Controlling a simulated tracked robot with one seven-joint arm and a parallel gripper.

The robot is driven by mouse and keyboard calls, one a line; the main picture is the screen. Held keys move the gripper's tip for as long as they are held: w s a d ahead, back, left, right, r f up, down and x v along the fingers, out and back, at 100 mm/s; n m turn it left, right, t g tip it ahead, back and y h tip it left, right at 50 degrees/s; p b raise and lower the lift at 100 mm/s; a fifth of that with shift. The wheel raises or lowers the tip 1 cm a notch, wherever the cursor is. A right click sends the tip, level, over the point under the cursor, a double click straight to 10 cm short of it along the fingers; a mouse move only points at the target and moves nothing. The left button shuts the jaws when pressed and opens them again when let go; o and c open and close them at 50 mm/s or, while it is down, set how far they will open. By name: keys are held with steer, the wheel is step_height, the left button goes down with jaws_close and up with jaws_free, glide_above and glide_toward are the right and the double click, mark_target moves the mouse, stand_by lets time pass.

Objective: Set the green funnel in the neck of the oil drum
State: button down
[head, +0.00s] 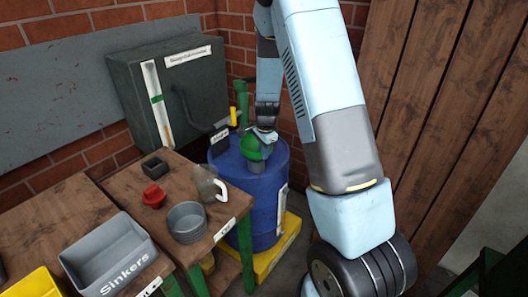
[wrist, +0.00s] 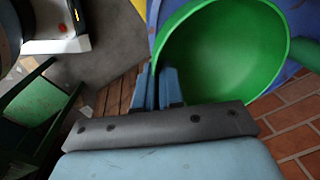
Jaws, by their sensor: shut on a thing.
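The blue oil drum (head: 265,200) stands upright at the centre of the head view. A short grey neck (head: 257,167) rises from its top. The green funnel (head: 252,149) is directly above the neck, and I cannot tell whether its spout is inside. My gripper (head: 265,134) is over the drum, shut on the funnel's rim. In the wrist view the funnel's wide bowl (wrist: 215,60) opens towards the camera, with my gripper's fingers (wrist: 167,88) at its left lower rim. The bowl hides the spout and the neck there.
The drum stands on a yellow base (head: 284,243). A wooden bench to the left holds a glass jug (head: 208,184), a grey tin (head: 187,224), a red part (head: 154,197), a small dark box (head: 154,167) and a grey "Sinkers" bin (head: 85,268). A dark cabinet (head: 190,98) stands behind.

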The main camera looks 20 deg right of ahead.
stand_by(0.4)
steer(key=c, duration=1.2)
jaws_free()
steer(key=c, duration=0.4)
steer(key=shift+r, duration=0.1)
steer(key=shift+r, duration=3.85)
